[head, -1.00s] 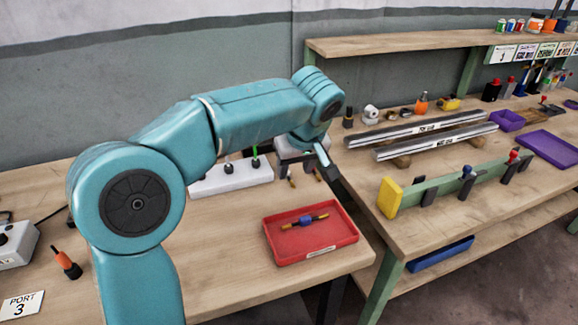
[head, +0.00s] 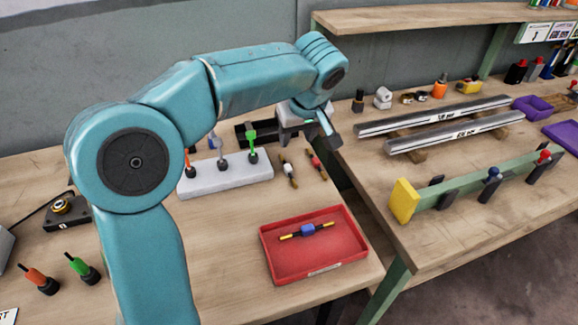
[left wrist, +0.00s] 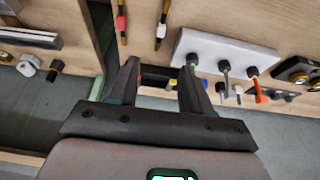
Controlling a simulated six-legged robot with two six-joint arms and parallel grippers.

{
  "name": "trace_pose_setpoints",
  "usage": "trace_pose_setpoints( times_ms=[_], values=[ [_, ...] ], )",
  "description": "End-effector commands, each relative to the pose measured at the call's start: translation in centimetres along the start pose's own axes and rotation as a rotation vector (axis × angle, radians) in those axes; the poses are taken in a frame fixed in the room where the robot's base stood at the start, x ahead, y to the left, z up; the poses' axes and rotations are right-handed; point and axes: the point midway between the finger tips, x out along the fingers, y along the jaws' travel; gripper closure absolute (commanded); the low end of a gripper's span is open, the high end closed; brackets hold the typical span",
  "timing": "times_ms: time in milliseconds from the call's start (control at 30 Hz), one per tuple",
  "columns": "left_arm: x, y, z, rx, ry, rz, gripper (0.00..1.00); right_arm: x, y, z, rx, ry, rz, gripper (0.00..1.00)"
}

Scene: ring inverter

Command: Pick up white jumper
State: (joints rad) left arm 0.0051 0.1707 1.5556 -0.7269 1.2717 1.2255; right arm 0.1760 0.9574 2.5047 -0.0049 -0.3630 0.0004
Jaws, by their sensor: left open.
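The white jumper (head: 287,170) is a thin rod with a white middle and dark and yellow parts. It lies on the wooden table between the white block and the red jumper (head: 316,163). In the left wrist view the white jumper (left wrist: 162,20) lies at the top, beside the red jumper (left wrist: 121,22). My left gripper (head: 325,130) is above the table's back right part, behind the two jumpers. In the left wrist view its two fingers (left wrist: 160,66) are apart with nothing between them. My right gripper is not in view.
A white block (head: 222,178) holds upright plugs left of the jumpers. A red tray (head: 330,262) with a blue jumper (head: 307,229) sits in front. Another bench with metal rails (head: 435,125) stands to the right, across a gap. Bare table lies between block and tray.

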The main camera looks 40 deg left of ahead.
Motion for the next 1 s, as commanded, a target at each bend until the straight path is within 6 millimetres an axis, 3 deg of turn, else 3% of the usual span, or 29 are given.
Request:
trace_pose_setpoints(
  times_ms=[100, 300, 567, 800, 1000],
  values=[
    [3.1, -0.2, 0.4, 0.000, -0.004, -0.007, 0.51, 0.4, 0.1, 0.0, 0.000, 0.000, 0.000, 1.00],
    [7.4, -0.1, 0.5, 0.001, -0.004, -0.005, 0.51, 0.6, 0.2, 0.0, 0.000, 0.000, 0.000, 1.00],
    [9.8, 0.1, 0.3, 0.001, -0.001, -0.002, 0.51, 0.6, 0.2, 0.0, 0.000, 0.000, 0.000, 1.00],
    [13.6, 0.0, 0.5, 0.000, -0.003, -0.004, 0.51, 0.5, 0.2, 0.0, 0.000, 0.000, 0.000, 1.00],
    [14.8, 0.1, 0.4, 0.000, -0.001, -0.001, 0.51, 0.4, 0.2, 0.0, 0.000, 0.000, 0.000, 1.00]
  ],
)
